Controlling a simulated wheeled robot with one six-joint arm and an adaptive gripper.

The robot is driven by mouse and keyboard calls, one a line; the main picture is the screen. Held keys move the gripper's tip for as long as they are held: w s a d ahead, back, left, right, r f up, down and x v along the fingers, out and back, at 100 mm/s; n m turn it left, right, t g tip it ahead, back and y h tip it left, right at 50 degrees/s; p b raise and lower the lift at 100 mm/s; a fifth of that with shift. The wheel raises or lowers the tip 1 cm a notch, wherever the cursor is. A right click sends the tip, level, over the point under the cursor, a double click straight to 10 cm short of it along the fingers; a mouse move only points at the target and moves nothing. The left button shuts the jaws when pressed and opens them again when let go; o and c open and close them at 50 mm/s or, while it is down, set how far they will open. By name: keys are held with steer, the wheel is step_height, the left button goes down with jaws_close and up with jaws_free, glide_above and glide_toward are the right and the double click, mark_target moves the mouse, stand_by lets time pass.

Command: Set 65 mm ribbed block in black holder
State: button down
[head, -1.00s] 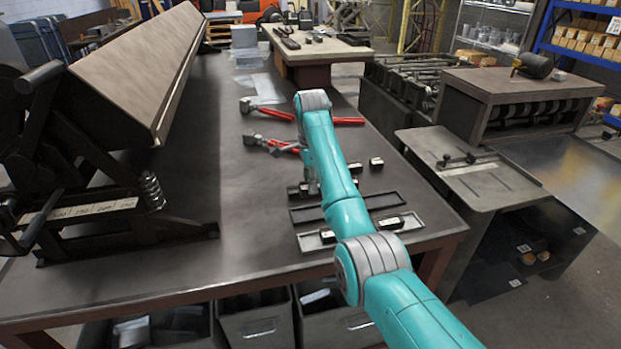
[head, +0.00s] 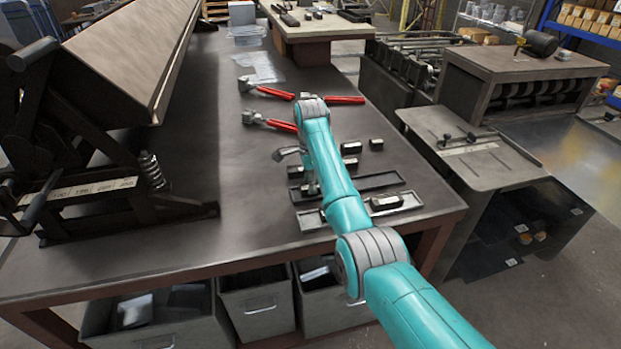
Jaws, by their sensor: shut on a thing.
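My gripper (head: 312,190) points down at the left end of the black holder (head: 375,182), a long dark shallow tray on the bench. It is shut on a small dark block (head: 302,191), which is at or just above the holder's left end. My arm partly covers the gripper and the holder. I cannot make out ribs or tell whether the block touches the holder floor. Another dark block (head: 295,172) sits just behind. Two more blocks stand farther back, one near the arm (head: 350,148) and one to its right (head: 376,144).
A pale grey tray (head: 408,208) in front of the black holder holds a dark block (head: 386,202). Red-handled tools (head: 272,91) lie behind. A large bending machine (head: 110,190) fills the left side. The bench between it and the trays is clear.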

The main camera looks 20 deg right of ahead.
stand_by(0.4)
steer(key=c, duration=0.7)
jaws_free()
steer(key=shift+o, duration=0.2)
